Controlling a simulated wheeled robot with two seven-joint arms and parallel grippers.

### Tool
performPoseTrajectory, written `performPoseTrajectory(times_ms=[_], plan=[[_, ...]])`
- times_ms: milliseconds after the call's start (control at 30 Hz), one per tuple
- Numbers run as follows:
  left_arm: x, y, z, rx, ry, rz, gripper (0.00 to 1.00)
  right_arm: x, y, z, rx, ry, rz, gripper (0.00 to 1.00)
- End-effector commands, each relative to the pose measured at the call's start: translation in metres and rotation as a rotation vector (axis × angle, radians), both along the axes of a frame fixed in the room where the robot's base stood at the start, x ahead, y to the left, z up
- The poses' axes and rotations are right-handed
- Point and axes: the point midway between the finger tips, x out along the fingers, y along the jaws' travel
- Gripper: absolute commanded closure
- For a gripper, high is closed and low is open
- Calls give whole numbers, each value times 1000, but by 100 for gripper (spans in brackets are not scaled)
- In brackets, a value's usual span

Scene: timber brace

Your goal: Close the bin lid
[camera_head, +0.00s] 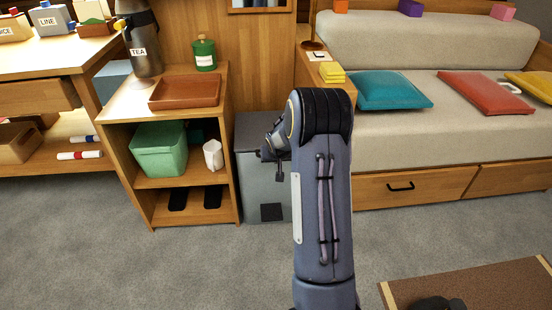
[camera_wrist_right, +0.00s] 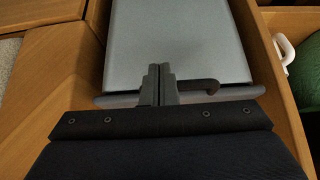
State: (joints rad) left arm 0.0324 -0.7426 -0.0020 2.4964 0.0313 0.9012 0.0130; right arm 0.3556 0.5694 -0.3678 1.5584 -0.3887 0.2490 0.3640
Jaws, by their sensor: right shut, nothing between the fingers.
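The grey bin (camera_head: 250,185) stands on the floor between the wooden shelf unit and the sofa's wooden end. My right arm hides part of its top and right side in the head view. In the right wrist view a flat grey panel, which looks like the bin lid (camera_wrist_right: 180,40), fills the upper middle, with a dark handle (camera_wrist_right: 207,87) at its near edge. I cannot tell how far the lid is open. My right gripper (camera_wrist_right: 158,80) is shut and empty, just left of the handle over the panel's near edge; contact is unclear. My left gripper is not in view.
The shelf unit (camera_head: 233,195) stands close on the bin's left, holding a green box (camera_head: 160,150) and a brown tray (camera_head: 185,92). The sofa's wooden end (camera_head: 305,68) is close on its right. Grey carpet (camera_head: 190,265) in front is clear.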

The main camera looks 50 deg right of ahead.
Motion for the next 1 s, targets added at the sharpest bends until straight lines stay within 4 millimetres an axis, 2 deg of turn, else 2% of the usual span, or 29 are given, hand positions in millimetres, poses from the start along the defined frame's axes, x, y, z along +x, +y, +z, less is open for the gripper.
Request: performPoseTrajectory(times_ms=[333,467,567,633,800,1000], plan=[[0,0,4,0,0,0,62,1,0,7,-2,-4,1,100],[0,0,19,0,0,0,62,1,0,27,-1,-4,1,100],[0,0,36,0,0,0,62,2,0,51,-2,-6,3,100],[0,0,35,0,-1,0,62,-10,12,45,1,2,7,100],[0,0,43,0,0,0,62,-40,38,48,0,-2,7,100],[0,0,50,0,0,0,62,-65,58,48,0,-1,6,100]])
